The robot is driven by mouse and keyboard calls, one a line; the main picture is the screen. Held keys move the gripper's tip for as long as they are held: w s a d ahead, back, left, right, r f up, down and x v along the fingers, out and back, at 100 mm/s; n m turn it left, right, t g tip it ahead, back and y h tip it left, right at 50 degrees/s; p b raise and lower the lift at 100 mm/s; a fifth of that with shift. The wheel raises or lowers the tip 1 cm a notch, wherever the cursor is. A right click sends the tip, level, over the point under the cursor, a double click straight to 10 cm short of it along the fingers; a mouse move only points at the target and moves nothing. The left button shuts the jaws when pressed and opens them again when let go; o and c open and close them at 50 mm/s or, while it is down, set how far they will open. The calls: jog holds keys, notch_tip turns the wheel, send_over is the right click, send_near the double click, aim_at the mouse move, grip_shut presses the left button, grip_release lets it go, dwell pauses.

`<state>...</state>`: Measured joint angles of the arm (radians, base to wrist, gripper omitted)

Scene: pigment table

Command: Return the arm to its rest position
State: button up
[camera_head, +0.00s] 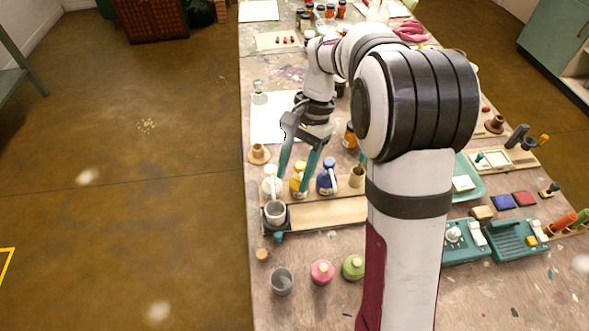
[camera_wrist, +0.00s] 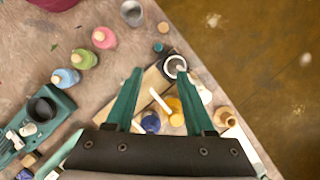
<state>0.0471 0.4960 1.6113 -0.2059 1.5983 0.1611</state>
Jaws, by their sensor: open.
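My gripper (camera_head: 293,188) hangs over the table (camera_head: 335,285) with its green fingers pointing down, near the left end of a wooden tray (camera_head: 330,214). The fingers are spread apart with nothing held between them. In the wrist view my gripper (camera_wrist: 160,78) is open above the tray, with a grey cup in a dark holder (camera_wrist: 174,66) just beyond the right fingertip. That grey cup (camera_head: 275,211) stands upright at the tray's left end. My arm reaches forward over the table and bends down at the wrist, hiding part of the table's middle.
White, yellow (camera_head: 298,178) and blue (camera_head: 327,178) bottles stand close around the fingers. A loose grey cup (camera_head: 282,281), a pink bottle (camera_head: 322,272) and a green bottle (camera_head: 353,267) stand nearer the front. Teal devices (camera_head: 513,239) are at the right. Open floor (camera_head: 130,210) lies left.

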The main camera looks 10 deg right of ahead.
jog(key=shift+r, duration=0.1)
dwell(0.3)
jog(key=s+r+n+t+h, duration=0.1)
jog(key=s+r+n+t, duration=0.2)
jog(key=s, duration=2)
jog(key=shift+s+d, duration=0.3)
jog(key=shift+d, duration=0.05)
